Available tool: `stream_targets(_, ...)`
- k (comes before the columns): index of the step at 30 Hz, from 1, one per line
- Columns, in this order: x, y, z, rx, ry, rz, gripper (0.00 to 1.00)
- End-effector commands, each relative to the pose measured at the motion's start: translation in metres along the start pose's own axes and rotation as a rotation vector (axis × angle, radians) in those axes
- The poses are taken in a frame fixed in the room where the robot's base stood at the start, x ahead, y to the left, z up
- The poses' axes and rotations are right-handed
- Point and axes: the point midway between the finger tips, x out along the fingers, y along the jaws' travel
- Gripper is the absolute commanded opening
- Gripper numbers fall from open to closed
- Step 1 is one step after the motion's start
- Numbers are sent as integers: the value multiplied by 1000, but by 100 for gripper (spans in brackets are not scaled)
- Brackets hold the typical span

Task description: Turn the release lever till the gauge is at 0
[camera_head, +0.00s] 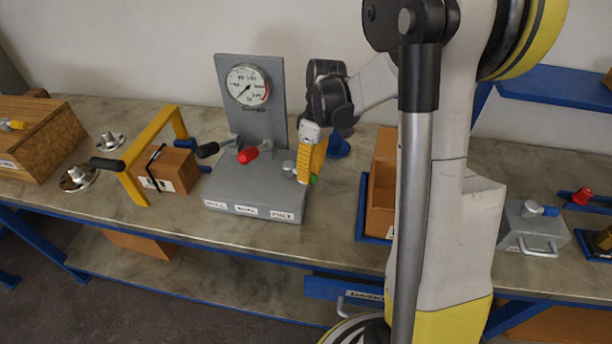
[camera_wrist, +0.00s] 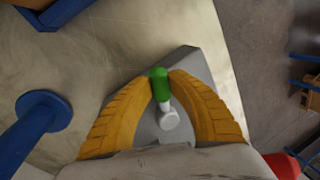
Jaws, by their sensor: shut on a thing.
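A grey stand (camera_head: 245,195) on the bench bears a round white gauge (camera_head: 248,86) on its upright plate. The needle's exact reading is too small to tell. Three levers sit on its base: a black-handled lever (camera_head: 210,149) at left, a red-handled lever (camera_head: 247,155) in the middle and a green-handled lever (camera_head: 314,179) at right. Labels on the front edge are too blurred to read surely, so I cannot tell which is the release lever. My gripper (camera_head: 312,176) is shut on the green handle; in the wrist view the green handle (camera_wrist: 159,80) lies between the yellow fingers.
A yellow frame (camera_head: 138,172) with a black handle and a cardboard box (camera_head: 168,170) stand left of the stand. A wooden box (camera_head: 40,135) is further left. A blue round-based object (camera_head: 337,147) is behind my gripper; a brown box (camera_head: 381,190) stands to the right.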

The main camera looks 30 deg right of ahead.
Motion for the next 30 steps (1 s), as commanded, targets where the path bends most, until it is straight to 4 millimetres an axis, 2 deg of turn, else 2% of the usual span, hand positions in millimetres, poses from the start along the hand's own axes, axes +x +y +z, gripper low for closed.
stream_targets(9,-1,6,0,-91,-26,1,0)
stream_targets(23,-1,7,-1,-104,-28,2,0)
stream_targets(24,-1,7,-1,-104,-28,2,27)
stream_targets(26,-1,7,-1,-104,-28,1,44)
stream_targets(30,-1,6,-1,-104,-27,1,44)
